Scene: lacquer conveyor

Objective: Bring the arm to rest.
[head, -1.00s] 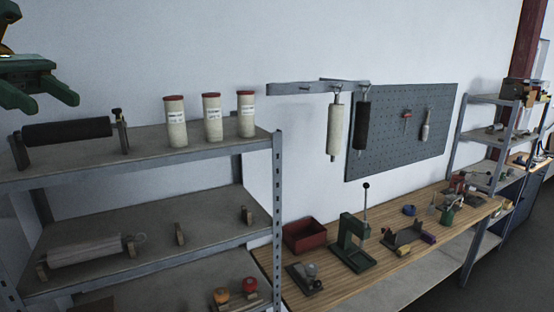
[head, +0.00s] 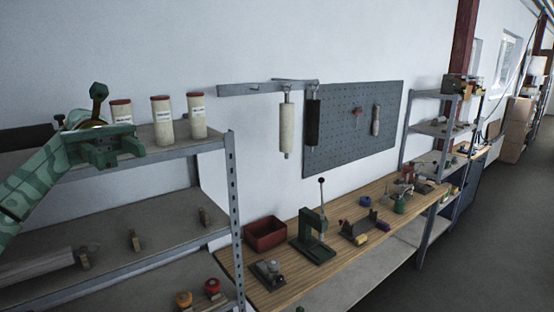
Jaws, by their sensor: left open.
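My left gripper (head: 122,142) shows at the left of the head view, on a green patterned arm that comes in from the left edge. Its jaws point right and are apart, with nothing seen between them. It appears in front of the upper shelf (head: 180,151) of the metal rack, below and left of the white canisters with red lids. Whether it touches the shelf I cannot tell. The arm hides part of the rack and the dark roller (head: 28,138). My right gripper is not in view.
Three canisters (head: 162,121) stand on the upper shelf. A wooden bench (head: 285,285) holds a red bin (head: 265,233) and a green press (head: 312,236). A white roller (head: 286,130) and a black roller (head: 313,127) hang by the pegboard (head: 345,147). The floor at right is clear.

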